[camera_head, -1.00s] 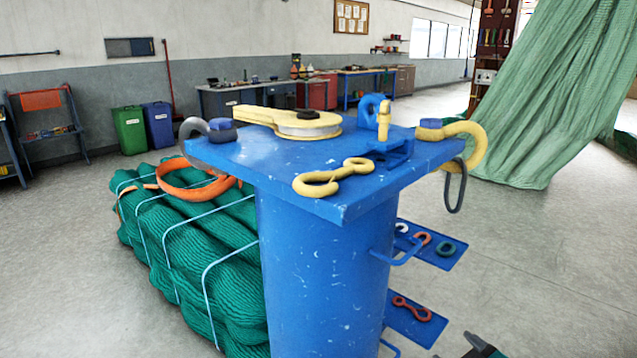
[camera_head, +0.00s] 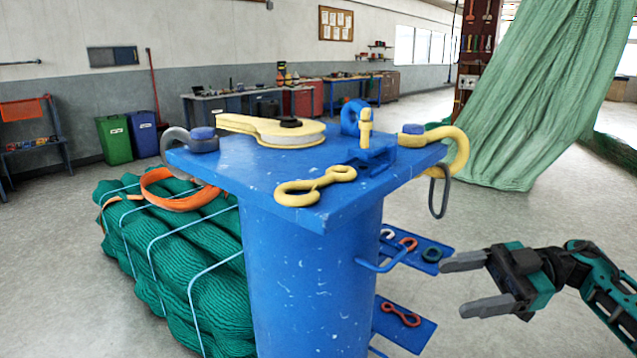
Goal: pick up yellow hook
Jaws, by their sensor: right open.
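A yellow hook (camera_head: 316,185) lies flat near the front edge of the blue pedestal's top (camera_head: 235,165). A second, larger yellow hook (camera_head: 458,150) is at the right corner of the top, with a dark ring (camera_head: 432,197) hanging from it. Which one the task means, I cannot tell. My right gripper (camera_head: 462,286) is at the lower right, its fingers apart and empty, pointing left. It is lower than the pedestal top and to the right of both hooks. My left gripper is not in view.
A yellow block (camera_head: 255,131), a blue shackle (camera_head: 352,116) and a grey hook (camera_head: 178,140) share the top. Blue side shelves (camera_head: 440,248) with small hooks and rings jut out right. Green net bundles (camera_head: 205,290) lie left.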

